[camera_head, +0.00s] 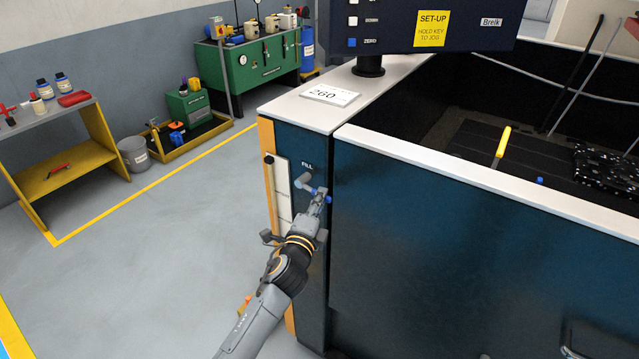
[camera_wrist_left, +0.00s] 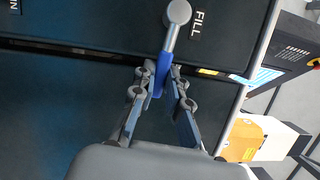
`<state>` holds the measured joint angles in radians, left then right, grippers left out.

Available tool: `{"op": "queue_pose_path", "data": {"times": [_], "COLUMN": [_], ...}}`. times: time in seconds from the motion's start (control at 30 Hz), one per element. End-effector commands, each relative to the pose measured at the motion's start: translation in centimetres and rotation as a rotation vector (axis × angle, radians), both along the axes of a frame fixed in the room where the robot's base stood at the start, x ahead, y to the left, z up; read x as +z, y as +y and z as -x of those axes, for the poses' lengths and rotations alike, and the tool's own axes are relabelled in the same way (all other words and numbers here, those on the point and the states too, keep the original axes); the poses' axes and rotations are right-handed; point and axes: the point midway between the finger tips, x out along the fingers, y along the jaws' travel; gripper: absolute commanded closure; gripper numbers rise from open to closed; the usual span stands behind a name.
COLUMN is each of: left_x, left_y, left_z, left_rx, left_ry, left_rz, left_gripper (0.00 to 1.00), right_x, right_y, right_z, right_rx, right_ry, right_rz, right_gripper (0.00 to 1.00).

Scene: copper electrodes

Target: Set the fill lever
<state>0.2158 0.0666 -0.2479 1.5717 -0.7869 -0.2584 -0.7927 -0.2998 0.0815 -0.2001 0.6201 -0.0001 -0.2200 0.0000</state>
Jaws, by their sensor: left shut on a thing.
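The fill lever (camera_wrist_left: 170,42) has a grey round pivot, a grey shaft and a blue handle. In the head view the lever (camera_head: 304,182) shows below the FILL label (camera_head: 307,166), slanting down to the right. My left gripper (camera_wrist_left: 160,80) is shut on the blue handle, with one finger on each side. In the head view my left gripper (camera_head: 318,200) reaches the handle from below. The fingers hide part of the handle. My right gripper is in neither view.
The machine's open tank (camera_head: 500,130) lies to the right, with a white rim (camera_head: 460,165). A control panel (camera_head: 430,25) stands above it. A card marked 260 (camera_head: 329,95) lies on the white top. A yellow shelf (camera_head: 80,170) and grey bin (camera_head: 134,153) stand left. The floor between is clear.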

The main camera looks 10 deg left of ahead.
Motion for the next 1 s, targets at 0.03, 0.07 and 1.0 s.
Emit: {"op": "queue_pose_path", "data": {"times": [0.03,0.07,1.0], "left_x": [1.0,1.1,0.6], "left_y": [0.0,0.0,1.5], "left_z": [0.0,0.0,4.1], "left_rx": [0.001,0.0,0.0], "left_ry": [0.007,0.014,0.026], "left_rz": [0.027,0.045,0.072], "left_gripper": [1.0,1.0,0.63], "right_x": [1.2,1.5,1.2], "right_y": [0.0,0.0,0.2], "right_z": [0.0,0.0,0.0], "right_rx": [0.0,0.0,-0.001], "right_ry": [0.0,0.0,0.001], "right_rz": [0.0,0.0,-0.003], "right_gripper": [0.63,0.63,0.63]}}
